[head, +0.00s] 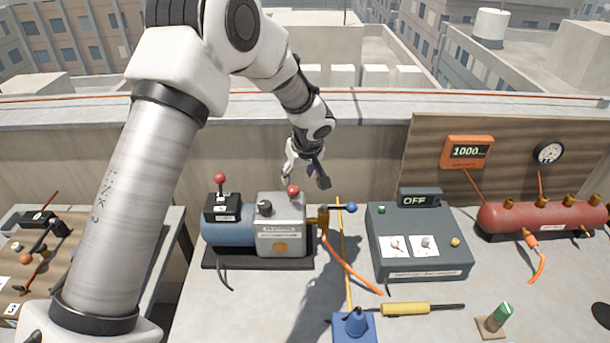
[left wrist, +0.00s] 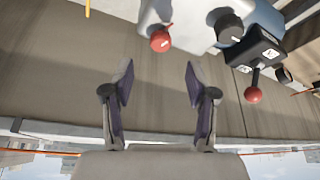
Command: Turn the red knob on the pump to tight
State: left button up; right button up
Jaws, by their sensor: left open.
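The pump (head: 230,229) has a blue body and a grey box on a dark base. The red knob (head: 293,190) sits at the top of the grey box, near its right corner; in the left wrist view the red knob (left wrist: 161,40) shows a pale mark. A black knob (head: 265,208) is beside it, also in the left wrist view (left wrist: 229,27). A red-ball lever (head: 220,180) stands on the black box at left, also in the left wrist view (left wrist: 253,95). My left gripper (head: 305,179) is open and empty, close above and behind the red knob; its fingers (left wrist: 160,98) appear apart from it.
A grey control box (head: 421,243) reading OFF stands right of the pump. A blue-ended brass valve (head: 325,216) with an orange hose is at the pump's right side. A yellow-handled tool (head: 405,309) lies in front. A parapet wall (head: 365,150) runs behind.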

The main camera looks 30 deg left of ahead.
aim_at(293, 189)
pick_arm(q)
jog(key=p+x, duration=0.1)
jog(key=x, duration=0.4)
jog(key=p+x, duration=0.1)
jog(key=x, duration=0.1)
jog(key=shift+w+a+p, duration=0.1)
jog(key=shift+a+p, duration=0.25)
jog(key=shift+w+f, duration=0.15)
jog(key=shift+f, duration=0.2)
jog(key=shift+r, duration=0.1)
grip_shut()
